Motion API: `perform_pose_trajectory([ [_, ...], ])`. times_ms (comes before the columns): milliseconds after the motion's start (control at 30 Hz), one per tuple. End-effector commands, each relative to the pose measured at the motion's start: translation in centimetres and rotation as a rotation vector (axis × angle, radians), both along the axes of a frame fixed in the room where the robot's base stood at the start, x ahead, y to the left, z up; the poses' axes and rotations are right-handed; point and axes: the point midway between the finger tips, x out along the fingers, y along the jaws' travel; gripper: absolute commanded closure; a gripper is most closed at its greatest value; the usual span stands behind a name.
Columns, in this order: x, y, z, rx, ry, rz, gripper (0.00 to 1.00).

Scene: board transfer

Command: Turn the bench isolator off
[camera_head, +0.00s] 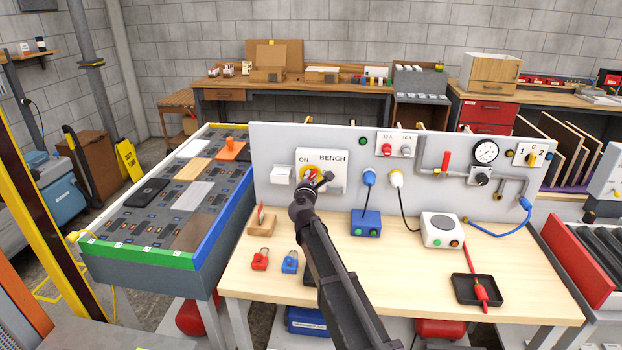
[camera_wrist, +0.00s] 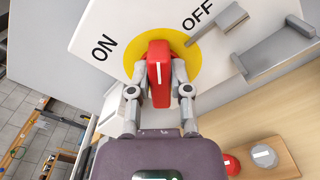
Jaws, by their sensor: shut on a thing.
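The bench isolator is a white box (camera_head: 335,160) marked ON and BENCH on the grey upright panel. In the wrist view it has a yellow disc (camera_wrist: 190,58) with a red handle (camera_wrist: 158,72), between the words ON and OFF. The handle's top end points up between the two words; I cannot tell that it sits at either. My gripper (camera_wrist: 160,92) is shut on the red handle, one finger on each side. In the head view my gripper (camera_head: 313,187) covers part of the disc and the OFF word.
Grey brackets (camera_wrist: 275,48) stick out right of the disc. A red padlock (camera_head: 260,259) and a blue padlock (camera_head: 290,262) lie on the bench (camera_head: 400,270). A wooden block (camera_head: 261,226) stands behind them. Plugs, a gauge and pipes fill the panel's right side.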

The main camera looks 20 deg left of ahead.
Motion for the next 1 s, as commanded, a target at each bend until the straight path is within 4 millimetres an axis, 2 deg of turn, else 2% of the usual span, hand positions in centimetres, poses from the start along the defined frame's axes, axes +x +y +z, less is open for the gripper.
perform_pose_trajectory([
  [600, 0.12, -0.11, -0.31, 0.559, 0.135, 0.0, 1.0],
  [1000, 0.13, -0.08, -0.4, 0.769, 0.185, 0.002, 1.0],
])
